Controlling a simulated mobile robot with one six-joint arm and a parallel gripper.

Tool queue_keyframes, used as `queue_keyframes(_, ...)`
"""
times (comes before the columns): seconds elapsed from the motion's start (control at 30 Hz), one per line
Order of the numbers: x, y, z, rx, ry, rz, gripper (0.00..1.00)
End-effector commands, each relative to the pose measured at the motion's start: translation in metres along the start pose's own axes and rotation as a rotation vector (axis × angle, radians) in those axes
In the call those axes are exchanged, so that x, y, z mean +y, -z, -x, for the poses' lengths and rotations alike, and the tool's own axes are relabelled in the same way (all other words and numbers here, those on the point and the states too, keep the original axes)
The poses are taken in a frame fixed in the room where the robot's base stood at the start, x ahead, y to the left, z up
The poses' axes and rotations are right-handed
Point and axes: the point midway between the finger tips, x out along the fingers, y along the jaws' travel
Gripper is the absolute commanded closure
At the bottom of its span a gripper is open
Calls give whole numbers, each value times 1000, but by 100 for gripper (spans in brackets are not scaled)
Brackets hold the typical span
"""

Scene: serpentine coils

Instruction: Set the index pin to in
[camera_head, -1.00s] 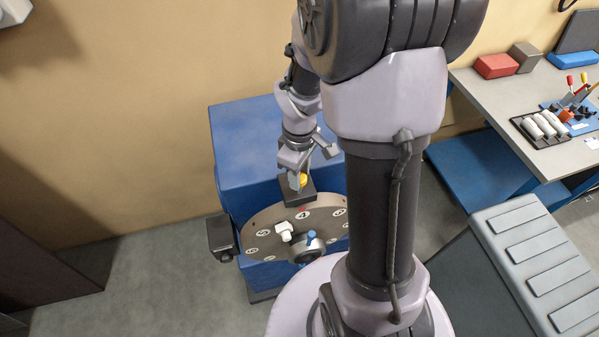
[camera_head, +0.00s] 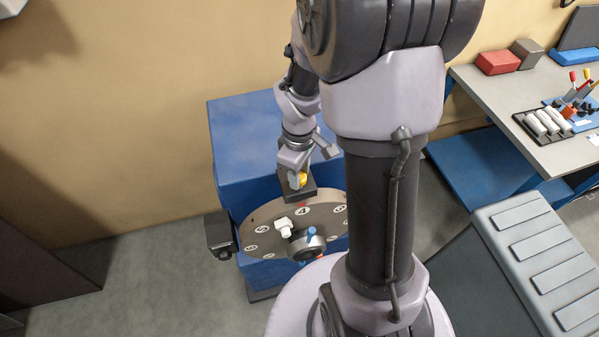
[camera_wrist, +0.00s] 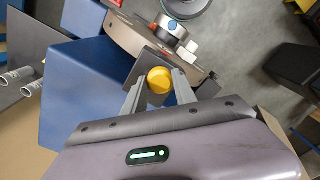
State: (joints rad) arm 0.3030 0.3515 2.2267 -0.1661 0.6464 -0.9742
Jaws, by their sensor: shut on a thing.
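The index pin (camera_wrist: 160,80) has a round yellow knob and sits at a dark block (camera_wrist: 143,66) by the rim of the numbered disc. It also shows in the head view (camera_head: 303,179), partly covered by my fingers. My gripper (camera_wrist: 158,84) is shut on the yellow knob, with one finger on each side. In the head view my gripper (camera_head: 297,180) reaches down to the block from above.
The blue machine body (camera_head: 245,135) stands behind the disc. A small dark box (camera_head: 218,232) juts from its left side. A workbench (camera_head: 500,95) with tools stands at the right, with a grey ridged unit (camera_head: 535,270) below it. The floor at the left is clear.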

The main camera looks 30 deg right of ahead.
Motion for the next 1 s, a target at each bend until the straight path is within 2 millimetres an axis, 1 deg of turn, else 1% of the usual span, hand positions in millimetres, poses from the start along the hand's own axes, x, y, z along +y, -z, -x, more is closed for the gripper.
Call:
queue_keyframes(0.17,-2,-2,-1,-6,6,0,100)
queue_keyframes(0.2,-2,-2,-1,-6,6,0,61)
queue_keyframes(0.27,-2,-2,-1,-5,6,0,49)
queue_keyframes(0.3,-2,-2,-1,-5,6,0,45)
queue_keyframes(0.57,-2,-2,0,-5,5,0,45)
queue_keyframes(0.67,-1,-1,7,-3,4,0,45)
queue_keyframes(0.77,-1,-1,27,-2,2,0,45)
queue_keyframes(1.0,0,0,108,-1,0,0,45)
